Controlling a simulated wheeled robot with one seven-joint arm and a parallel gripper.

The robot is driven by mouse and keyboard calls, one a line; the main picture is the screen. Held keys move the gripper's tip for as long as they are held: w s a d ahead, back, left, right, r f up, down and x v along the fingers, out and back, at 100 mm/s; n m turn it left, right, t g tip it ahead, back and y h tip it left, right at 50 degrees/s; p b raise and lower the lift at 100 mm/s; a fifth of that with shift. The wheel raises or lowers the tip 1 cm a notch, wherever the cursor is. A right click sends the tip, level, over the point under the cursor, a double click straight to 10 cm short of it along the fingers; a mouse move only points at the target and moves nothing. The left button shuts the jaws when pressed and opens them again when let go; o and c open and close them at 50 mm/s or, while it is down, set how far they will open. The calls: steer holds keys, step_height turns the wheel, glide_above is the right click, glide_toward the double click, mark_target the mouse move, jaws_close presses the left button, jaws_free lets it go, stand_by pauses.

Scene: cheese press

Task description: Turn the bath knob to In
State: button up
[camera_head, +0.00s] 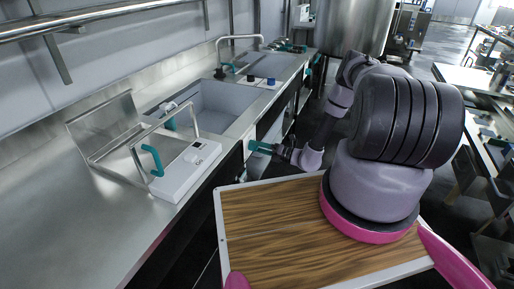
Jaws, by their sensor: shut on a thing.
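The bath knob (259,147) looks like a small teal lever on the front of the steel counter, below the sink edge. My gripper (277,150) reaches it from the right, with its dark jaws shut on the lever's near end. The fingertips are small here and partly hide the knob. I cannot read any In marking or tell which position the knob points to.
A steel counter (95,205) runs along the left with a sink basin (215,105). A white box (187,172) with a teal handle (152,160) beside it stands nearer. A steel vat (352,25) stands behind; another table (476,82) is at right.

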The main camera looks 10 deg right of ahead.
steer(key=shift+d+m, duration=0.1)
steer(key=shift+m, duration=0.7)
steer(key=o, duration=1.4)
steer(key=shift+c, duration=0.2)
steer(key=v, duration=1)
steer(key=shift+s+d, duration=0.25)
steer(key=shift+d, duration=0.05)
